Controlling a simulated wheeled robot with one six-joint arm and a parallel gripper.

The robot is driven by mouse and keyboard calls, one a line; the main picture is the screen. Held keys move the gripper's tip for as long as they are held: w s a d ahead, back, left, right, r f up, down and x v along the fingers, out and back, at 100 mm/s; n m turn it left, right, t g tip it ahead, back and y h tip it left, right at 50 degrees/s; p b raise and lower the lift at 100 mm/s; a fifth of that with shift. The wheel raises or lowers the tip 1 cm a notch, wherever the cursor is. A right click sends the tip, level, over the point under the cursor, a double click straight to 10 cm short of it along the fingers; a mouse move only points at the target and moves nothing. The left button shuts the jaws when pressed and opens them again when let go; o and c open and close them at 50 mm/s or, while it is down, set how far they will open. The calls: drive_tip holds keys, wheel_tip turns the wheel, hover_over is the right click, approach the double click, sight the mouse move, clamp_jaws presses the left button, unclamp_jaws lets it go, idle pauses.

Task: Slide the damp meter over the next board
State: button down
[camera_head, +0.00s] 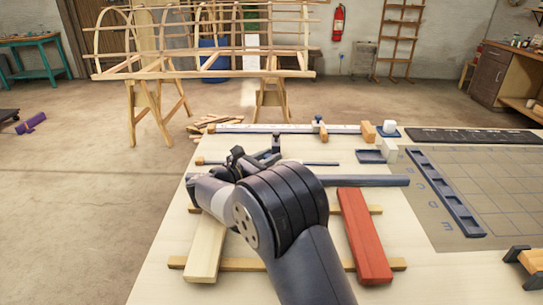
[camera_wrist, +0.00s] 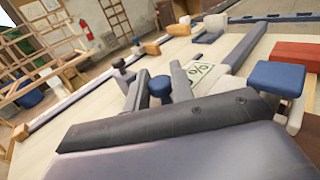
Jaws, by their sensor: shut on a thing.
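The damp meter shows in the wrist view as a pale face with a % mark (camera_wrist: 198,73); a round blue knob (camera_wrist: 160,87) sits between my fingers. My gripper (camera_wrist: 161,90) is shut on it. In the head view my gripper (camera_head: 268,155) is beyond my arm, which hides the meter. A pale board (camera_head: 206,250) lies left of my arm and a red board (camera_head: 363,235) right of it, both across two wooden strips (camera_head: 240,264). The red board also shows in the wrist view (camera_wrist: 304,52). I cannot tell whether the meter touches a board.
A dark blue bar (camera_head: 370,181) lies just beyond the boards. A long rail (camera_head: 285,128) with small blocks runs along the far side. A blue tray (camera_head: 370,156) and a slotted blue strip (camera_head: 445,192) are at right. A blue-topped block (camera_wrist: 276,78) stands close at right in the wrist view.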

drive_tip(key=c, duration=1.3)
unclamp_jaws()
drive_tip(key=v, duration=1)
drive_tip(key=shift+s+a, duration=0.25)
